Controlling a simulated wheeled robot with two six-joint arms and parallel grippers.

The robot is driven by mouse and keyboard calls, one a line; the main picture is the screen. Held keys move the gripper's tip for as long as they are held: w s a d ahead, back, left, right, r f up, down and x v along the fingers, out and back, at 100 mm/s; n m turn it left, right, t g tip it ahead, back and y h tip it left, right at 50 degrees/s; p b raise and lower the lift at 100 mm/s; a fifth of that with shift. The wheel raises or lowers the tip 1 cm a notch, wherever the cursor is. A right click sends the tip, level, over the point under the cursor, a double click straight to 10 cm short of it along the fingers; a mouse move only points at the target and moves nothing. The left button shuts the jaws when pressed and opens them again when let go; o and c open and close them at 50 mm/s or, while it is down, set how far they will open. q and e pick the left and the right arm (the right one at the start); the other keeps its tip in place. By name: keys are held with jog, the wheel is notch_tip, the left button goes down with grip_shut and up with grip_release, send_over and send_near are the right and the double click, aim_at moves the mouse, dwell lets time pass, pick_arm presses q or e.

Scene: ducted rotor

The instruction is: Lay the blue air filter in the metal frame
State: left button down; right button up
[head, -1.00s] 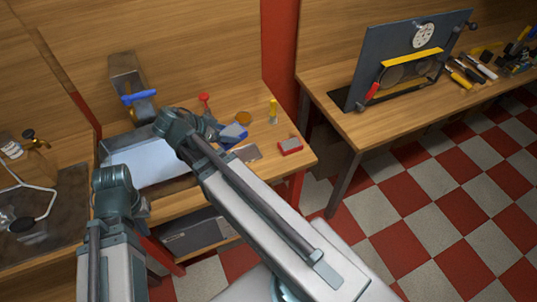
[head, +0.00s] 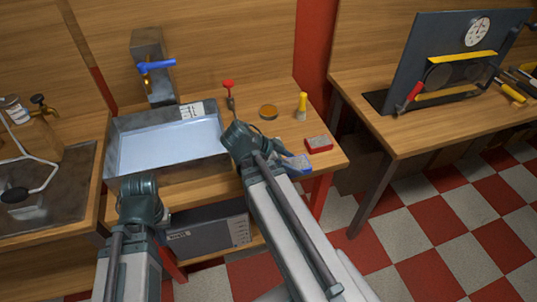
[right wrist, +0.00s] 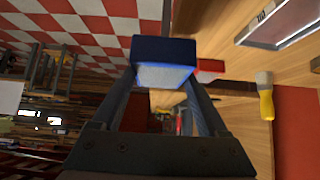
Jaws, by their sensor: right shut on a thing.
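The blue air filter (right wrist: 164,50) is a small blue block with a pale lower face, between the fingertips of my right gripper (right wrist: 164,72) in the right wrist view. In the head view the blue filter (head: 298,164) shows beside my right forearm, over the table's front right part. My right gripper is shut on it; the forearm hides most of the gripper. My left gripper (head: 148,212) is low in front of the basin; its fingers are hidden. I cannot make out the metal frame for certain; the right arm covers part of the tabletop.
A metal basin (head: 112,168) stands left of the right arm. A second table (head: 425,134) bears an upright grey panel (head: 430,50).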

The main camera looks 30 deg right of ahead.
jog(key=w, duration=0.5)
jog(key=w+f+b, duration=0.1)
jog(key=w, duration=0.9)
jog(key=shift+w+f, duration=0.2)
jog(key=shift+w, duration=0.1)
jog(key=f+b, duration=0.1)
jog(key=b, duration=0.1)
jog(key=f+b, duration=0.2)
jog(key=shift+w+f, duration=0.2)
jog(key=shift+f, duration=0.1)
jog(key=shift+f, duration=0.2)
jog(key=o, duration=1.3)
jog(key=shift+r, duration=0.15)
